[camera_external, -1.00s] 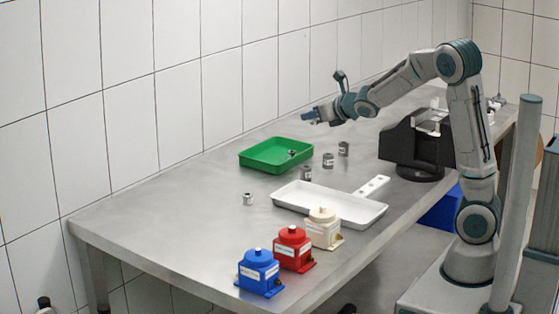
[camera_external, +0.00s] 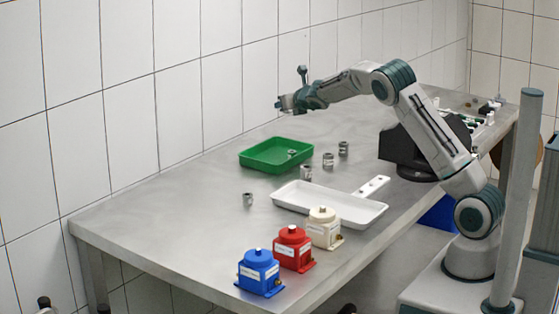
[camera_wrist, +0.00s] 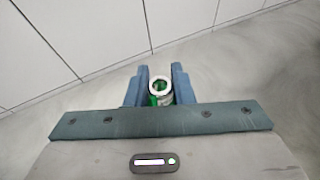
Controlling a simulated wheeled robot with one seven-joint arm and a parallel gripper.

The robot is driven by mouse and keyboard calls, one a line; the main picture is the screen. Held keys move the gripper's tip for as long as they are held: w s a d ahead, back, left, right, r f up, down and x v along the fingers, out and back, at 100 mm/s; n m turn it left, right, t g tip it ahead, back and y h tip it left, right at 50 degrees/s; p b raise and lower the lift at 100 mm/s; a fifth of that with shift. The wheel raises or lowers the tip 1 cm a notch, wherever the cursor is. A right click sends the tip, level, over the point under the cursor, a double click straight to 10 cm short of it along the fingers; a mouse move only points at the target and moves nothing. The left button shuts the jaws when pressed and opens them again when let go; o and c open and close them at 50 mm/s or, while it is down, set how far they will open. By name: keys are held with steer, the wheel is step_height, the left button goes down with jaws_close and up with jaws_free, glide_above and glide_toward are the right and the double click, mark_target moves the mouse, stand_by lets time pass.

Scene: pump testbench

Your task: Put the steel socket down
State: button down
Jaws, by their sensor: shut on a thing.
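My gripper (camera_external: 283,103) is held high above the far side of the bench, roughly over the green tray. In the wrist view its two blue fingers (camera_wrist: 161,88) are shut on a steel socket (camera_wrist: 160,84), whose pale ring-shaped end faces the camera. Some green shows beside and below the ring. In the external view the held socket is too small to make out clearly.
The green tray (camera_external: 247,157) has a small metal socket (camera_external: 292,154) in it. Other sockets (camera_external: 328,160) stand on the bench. A white tray (camera_external: 370,216) and blue (camera_external: 259,271), red (camera_external: 293,247) and cream pumps (camera_external: 323,229) are nearer the front. The bench's left end is clear.

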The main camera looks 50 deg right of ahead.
steer(key=w+a+f, duration=0.2)
steer(key=f, duration=0.1)
steer(key=w+a+f+p, duration=0.1)
steer(key=w+a+f, duration=0.1)
steer(key=a+f, duration=0.1)
steer(key=w+a+f, duration=0.2)
steer(key=f, duration=0.2)
steer(key=shift+w+a+p, duration=0.25)
steer(key=shift+w+p, duration=0.05)
steer(key=shift+f+b, duration=0.2)
steer(key=shift+b, duration=0.15)
steer(key=c, duration=1.3)
jaws_free()
steer(key=shift+r, duration=0.1)
steer(key=shift+o, duration=0.2)
steer(key=shift+r, duration=0.1)
